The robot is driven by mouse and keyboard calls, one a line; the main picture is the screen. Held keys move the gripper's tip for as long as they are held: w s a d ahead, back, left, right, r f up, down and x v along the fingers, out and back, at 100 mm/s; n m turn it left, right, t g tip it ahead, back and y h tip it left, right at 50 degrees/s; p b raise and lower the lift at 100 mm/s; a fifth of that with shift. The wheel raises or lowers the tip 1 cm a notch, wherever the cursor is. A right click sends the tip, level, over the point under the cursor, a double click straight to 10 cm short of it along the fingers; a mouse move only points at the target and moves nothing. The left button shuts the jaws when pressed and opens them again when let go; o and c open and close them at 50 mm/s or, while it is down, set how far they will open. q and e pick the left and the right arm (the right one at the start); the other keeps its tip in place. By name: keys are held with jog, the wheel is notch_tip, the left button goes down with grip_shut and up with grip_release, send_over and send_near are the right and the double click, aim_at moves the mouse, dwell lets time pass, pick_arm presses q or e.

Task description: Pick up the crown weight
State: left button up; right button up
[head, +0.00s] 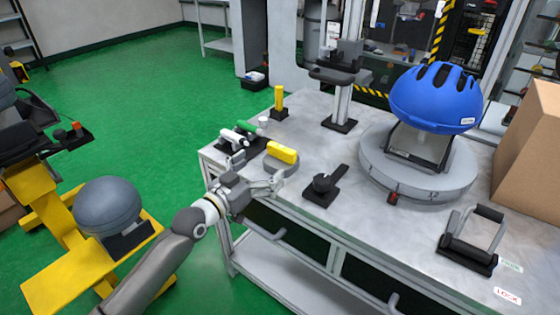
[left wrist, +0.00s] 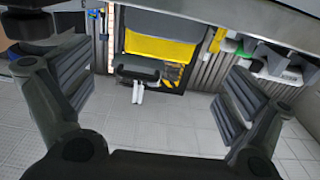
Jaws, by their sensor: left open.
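A low round grey weight with a yellow block-shaped grip (head: 282,153) sits on the near left part of the grey table; it looks like the crown weight, though no label shows. My left gripper (head: 277,183) is open and empty, just in front of this weight and apart from it. In the left wrist view, the two finger pads of my left gripper (left wrist: 155,88) stand wide apart with nothing between them. A yellow shape (left wrist: 163,48) shows beyond them; I cannot tell whether it is the weight's grip. My right gripper is not in view.
A black knob fixture (head: 323,186) stands right of the gripper. A blue helmet (head: 436,97) sits on a round grey turntable (head: 415,190). A yellow post (head: 279,101) and small white and black parts (head: 236,138) stand behind. A black-handled frame (head: 472,240) is at the right.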

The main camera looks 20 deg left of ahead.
aim_at(279, 152)
pick_arm(q)
jog(key=x, duration=0.6)
jog(key=shift+w+f+b, duration=0.1)
jog(key=shift+w+b, duration=0.1)
jog(key=shift+b, duration=0.2)
jog(key=shift+w+d, duration=0.2)
jog(key=shift+w, duration=0.3)
jog(key=shift+c, duration=1.7)
jog(key=c, duration=1.2)
jog(key=shift+r, duration=0.3)
jog(key=shift+c, duration=0.8)
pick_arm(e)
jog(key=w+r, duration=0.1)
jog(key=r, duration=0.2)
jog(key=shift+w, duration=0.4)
